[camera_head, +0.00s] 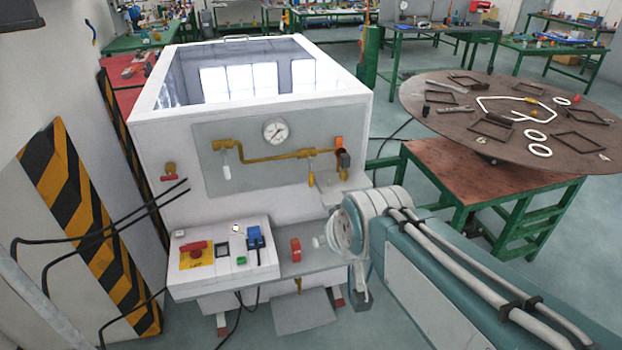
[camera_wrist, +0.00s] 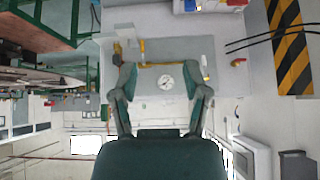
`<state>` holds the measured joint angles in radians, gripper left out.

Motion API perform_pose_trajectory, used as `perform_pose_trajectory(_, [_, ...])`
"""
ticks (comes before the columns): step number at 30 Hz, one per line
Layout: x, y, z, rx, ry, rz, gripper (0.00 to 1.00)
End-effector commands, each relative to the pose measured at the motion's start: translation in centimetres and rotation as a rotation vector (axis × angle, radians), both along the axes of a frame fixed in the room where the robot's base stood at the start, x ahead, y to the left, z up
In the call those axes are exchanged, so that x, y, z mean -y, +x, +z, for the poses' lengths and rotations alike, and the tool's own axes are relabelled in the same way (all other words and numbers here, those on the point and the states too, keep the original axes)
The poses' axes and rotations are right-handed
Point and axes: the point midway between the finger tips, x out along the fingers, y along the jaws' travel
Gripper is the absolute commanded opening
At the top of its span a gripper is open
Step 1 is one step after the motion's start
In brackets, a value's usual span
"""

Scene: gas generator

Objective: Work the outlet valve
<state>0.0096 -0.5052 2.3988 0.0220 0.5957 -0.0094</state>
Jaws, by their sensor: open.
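The white gas generator (camera_head: 160,150) has a grey front panel with a brass pipe (camera_head: 262,157) and a round gauge (camera_head: 275,131). At the pipe's right end is a fitting with an orange-red part (camera_head: 340,146) and a dark block. A separate brass valve with a red handle (camera_head: 168,175) sits at the front's left. I cannot tell which one is the outlet valve. The wrist view is upside down: the gauge (camera_wrist: 165,82) appears between the fingers of my gripper (camera_wrist: 160,78), which is open, empty and apart from the panel. In the head view I cannot make out my gripper.
A control box (camera_head: 222,250) with a red switch stands on the shelf below the panel, beside a small red block (camera_head: 295,249). A round brown table (camera_head: 470,115) stands right. Black cables (camera_head: 100,228) stick out near the striped board (camera_head: 75,200) at left.

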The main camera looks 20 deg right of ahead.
Motion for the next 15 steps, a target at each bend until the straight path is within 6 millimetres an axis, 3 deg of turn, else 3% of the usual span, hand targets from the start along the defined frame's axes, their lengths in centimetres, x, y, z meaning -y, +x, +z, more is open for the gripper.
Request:
perform_pose_trajectory(3, [0.2, 5.0, -0.3, 0.073, 0.005, -0.010, 0.60])
perform_pose_trajectory(15, [1.7, 19.6, -3.4, 0.344, 0.004, -0.056, 0.60])
